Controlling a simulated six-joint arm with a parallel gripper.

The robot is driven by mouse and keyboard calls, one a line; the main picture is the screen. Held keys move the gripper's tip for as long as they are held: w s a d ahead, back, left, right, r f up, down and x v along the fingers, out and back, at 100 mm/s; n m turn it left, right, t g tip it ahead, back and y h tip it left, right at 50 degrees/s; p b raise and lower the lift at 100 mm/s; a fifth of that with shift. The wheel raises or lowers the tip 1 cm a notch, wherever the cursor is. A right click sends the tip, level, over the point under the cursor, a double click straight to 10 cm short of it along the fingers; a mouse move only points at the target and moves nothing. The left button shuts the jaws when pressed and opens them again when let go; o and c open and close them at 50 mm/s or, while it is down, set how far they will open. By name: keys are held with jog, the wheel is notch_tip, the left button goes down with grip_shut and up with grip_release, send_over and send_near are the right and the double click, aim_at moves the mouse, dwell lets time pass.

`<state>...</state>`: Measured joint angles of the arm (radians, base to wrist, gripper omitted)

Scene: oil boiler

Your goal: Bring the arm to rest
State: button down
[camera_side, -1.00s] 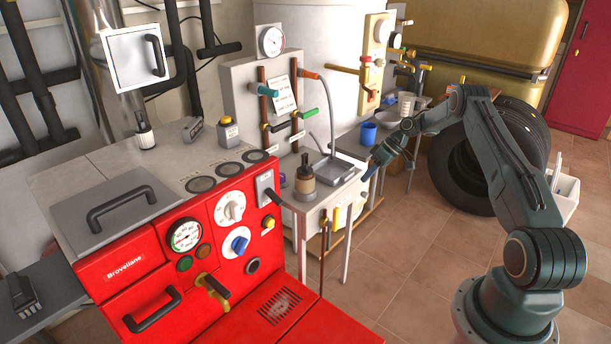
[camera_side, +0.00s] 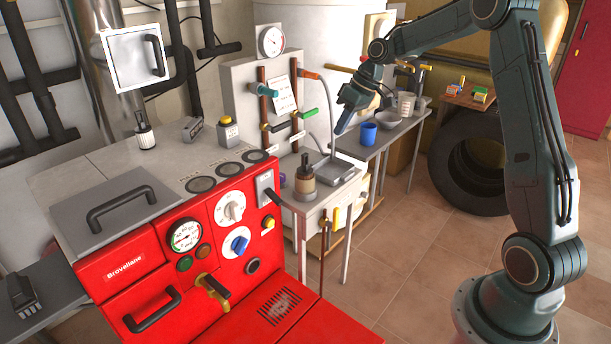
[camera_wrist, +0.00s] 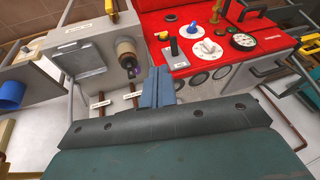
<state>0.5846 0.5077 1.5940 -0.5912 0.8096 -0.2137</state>
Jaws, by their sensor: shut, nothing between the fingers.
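My gripper (camera_side: 343,124) is shut and empty in the side view. It hangs in the air above the small side table, left of the blue cup. Its blue fingers lie together, pointing down and to the left. In the wrist view, my gripper (camera_wrist: 158,82) shows its closed fingers at the middle. Beyond them are the tray unit and the red boiler front. My arm stands raised and bent at the right of the side view.
The red boiler (camera_side: 190,265) fills the left. A bottle with a dark top (camera_side: 305,180) and a grey tray (camera_side: 333,170) stand on the small table. A blue cup (camera_side: 368,133) and bowl (camera_side: 389,119) are behind. Floor in front is clear.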

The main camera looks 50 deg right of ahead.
jog(key=s+a+r+h, duration=0.2)
jog(key=s+a+r, duration=0.9)
jog(key=s+a, duration=0.25)
jog(key=s+a+f+t, duration=0.1)
jog(key=s+a, duration=0.1)
jog(key=s, duration=0.6)
jog(key=s+a+f+m+h, duration=0.1)
jog(key=s+a, duration=0.2)
jog(key=s, duration=0.6)
jog(key=shift+t, duration=0.4)
